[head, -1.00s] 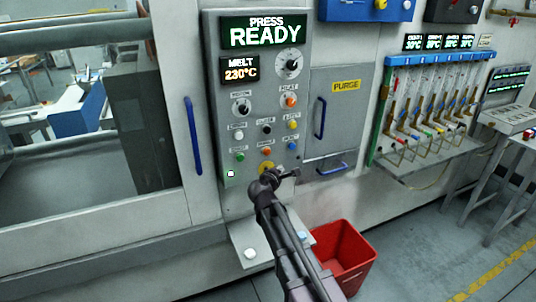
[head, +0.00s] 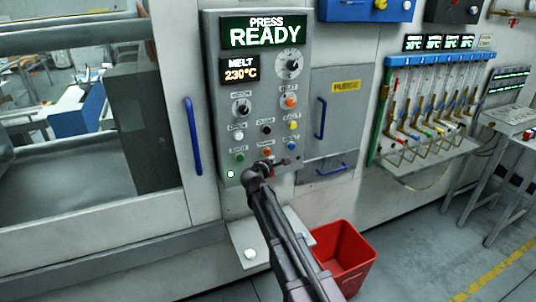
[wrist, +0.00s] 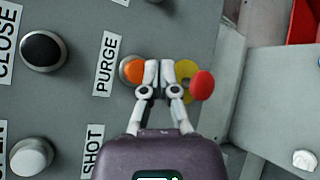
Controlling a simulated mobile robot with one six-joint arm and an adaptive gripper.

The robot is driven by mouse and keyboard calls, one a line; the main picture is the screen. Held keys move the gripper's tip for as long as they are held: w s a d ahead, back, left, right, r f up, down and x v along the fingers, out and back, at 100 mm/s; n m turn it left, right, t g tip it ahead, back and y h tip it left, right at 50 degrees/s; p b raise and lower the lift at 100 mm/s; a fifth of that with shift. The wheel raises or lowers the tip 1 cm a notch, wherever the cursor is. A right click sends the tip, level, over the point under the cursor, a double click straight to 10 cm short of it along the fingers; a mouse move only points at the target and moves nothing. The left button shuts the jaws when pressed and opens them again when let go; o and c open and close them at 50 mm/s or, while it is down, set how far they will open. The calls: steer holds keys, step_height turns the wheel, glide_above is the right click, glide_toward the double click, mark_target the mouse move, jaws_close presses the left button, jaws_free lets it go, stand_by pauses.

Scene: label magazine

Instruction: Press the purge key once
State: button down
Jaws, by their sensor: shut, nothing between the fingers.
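The purge key is an orange round button (wrist: 132,70) beside the PURGE label (wrist: 105,64) in the wrist view. In the head view it is the small orange button (head: 267,152) low on the grey control panel (head: 212,100). My gripper (wrist: 158,68) is shut and empty. Its fingertips overlap the right edge of the orange key in the wrist view; I cannot tell whether they touch it. In the head view my gripper (head: 276,162) is just below the key, at the panel's lower part.
A red mushroom button (wrist: 201,85) with a yellow base sits close right of my fingers. A black button (wrist: 42,51) and a white button (wrist: 31,157) are at left. A shelf (head: 252,240) and a red bin (head: 345,250) are below the panel.

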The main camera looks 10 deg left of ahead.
mark_target(270, 153)
steer(key=shift+w+a, duration=0.55)
steer(key=shift+w, duration=0.2)
steer(key=shift+w+a, duration=0.1)
steer(key=shift+w, duration=0.05)
stand_by(1.0)
steer(key=shift+w+a, duration=0.1)
steer(key=shift+w, duration=0.1)
steer(key=shift+w+a, duration=0.3)
steer(key=shift+w, duration=0.1)
stand_by(1.3)
steer(key=shift+s+d, duration=0.1)
steer(key=shift+s, duration=0.1)
steer(key=shift+s+d, duration=0.4)
steer(key=shift+s, duration=0.15)
stand_by(0.4)
steer(key=shift+s+d, duration=0.7)
steer(key=shift+s, duration=0.35)
steer(key=shift+s+d, duration=0.7)
steer(key=shift+s, duration=0.35)
steer(key=shift+d, duration=0.1)
